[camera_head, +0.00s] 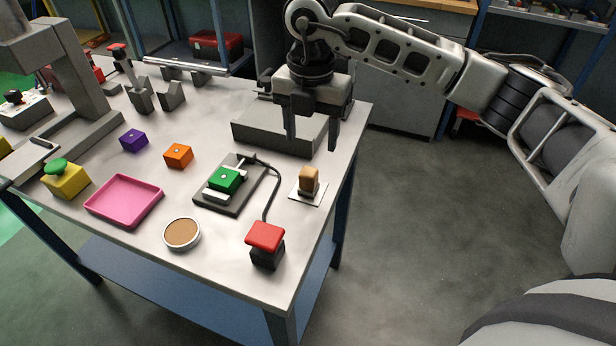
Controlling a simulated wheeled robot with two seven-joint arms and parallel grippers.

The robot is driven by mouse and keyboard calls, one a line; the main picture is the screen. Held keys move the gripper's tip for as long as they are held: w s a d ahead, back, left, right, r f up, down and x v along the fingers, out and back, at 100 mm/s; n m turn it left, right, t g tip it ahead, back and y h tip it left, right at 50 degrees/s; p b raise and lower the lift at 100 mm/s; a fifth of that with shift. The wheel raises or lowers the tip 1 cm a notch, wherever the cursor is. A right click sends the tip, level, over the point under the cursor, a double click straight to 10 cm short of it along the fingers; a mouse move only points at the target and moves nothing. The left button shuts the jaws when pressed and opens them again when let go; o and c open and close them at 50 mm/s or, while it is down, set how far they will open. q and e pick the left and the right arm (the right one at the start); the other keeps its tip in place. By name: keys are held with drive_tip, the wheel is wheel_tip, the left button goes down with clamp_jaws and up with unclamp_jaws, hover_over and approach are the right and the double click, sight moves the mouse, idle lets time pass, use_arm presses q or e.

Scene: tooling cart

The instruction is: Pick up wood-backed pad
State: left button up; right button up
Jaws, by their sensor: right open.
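The wood-backed pad appears to be the small tan wooden block (309,178) standing on a thin white plate (307,195) near the right edge of the cart top. My right gripper (311,142) hangs above and behind it, fingers pointing down, open with nothing between them. Its fingers are apart from the block. My left gripper is not in view.
A grey box (262,138) lies behind the block. A dark fixture (240,202) with a green block (224,180) and a cable stands to its left. A red-topped button (266,236) is in front. A pink tray (124,202) and round cork-filled dish (182,233) lie further left.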

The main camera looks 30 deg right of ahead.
sight(311, 168)
wheel_tip(311, 168, down, 10)
drive_tip(key=shift+f+p, duration=0.2)
drive_tip(key=shift+p, duration=0.65)
drive_tip(key=c, duration=1.1)
